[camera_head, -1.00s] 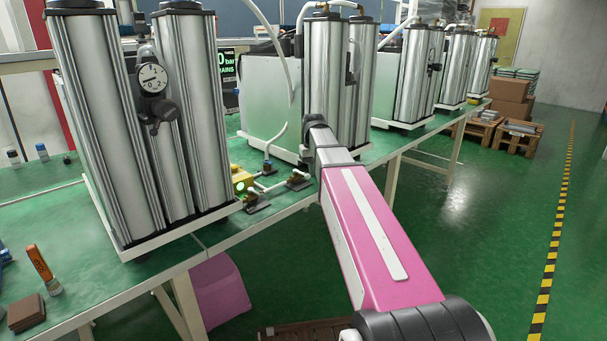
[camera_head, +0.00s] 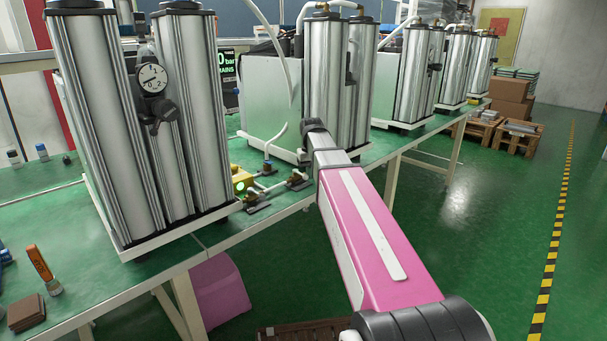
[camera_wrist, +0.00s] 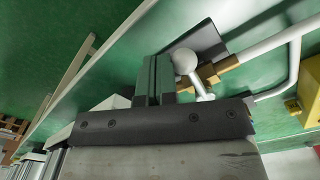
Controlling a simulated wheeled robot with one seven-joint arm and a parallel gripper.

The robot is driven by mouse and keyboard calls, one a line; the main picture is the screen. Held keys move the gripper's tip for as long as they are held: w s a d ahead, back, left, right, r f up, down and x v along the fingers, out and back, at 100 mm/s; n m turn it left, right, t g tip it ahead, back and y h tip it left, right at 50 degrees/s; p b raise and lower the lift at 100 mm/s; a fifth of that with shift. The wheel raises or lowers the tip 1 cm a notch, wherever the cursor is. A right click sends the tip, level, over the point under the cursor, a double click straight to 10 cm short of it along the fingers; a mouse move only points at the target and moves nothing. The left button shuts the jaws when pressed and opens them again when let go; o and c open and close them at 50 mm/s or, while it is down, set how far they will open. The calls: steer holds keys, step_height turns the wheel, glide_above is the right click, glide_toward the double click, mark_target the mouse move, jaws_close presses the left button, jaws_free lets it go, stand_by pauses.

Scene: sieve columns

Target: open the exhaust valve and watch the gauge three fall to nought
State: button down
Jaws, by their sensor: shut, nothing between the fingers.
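My gripper (camera_wrist: 156,78) is shut and empty in the wrist view, its dark fingers together. A pale ball-ended lever (camera_wrist: 186,62) stands just right of the fingertips, on a brass valve (camera_wrist: 212,74) with a white pipe. Whether the fingers touch the lever is unclear. In the head view small brass valves (camera_head: 297,179) lie at the bench edge; I cannot tell which is the exhaust valve. A round dial gauge (camera_head: 153,78) is on the near column; its number is not shown and its needle is too small to read surely. My fingertips are hidden in the head view.
Twin silver columns (camera_head: 120,130) stand on a white base at left, with more columns behind along the green bench (camera_head: 150,262). A yellow block (camera_head: 241,183) sits beside the valves. A display (camera_head: 229,65) is partly hidden behind the near columns. Open floor lies at right.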

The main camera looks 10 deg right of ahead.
mark_target(304, 177)
steer(key=shift+s+a, duration=0.55)
steer(key=shift+a, duration=0.15)
steer(key=shift+s+a, duration=0.4)
steer(key=shift+a, duration=0.3)
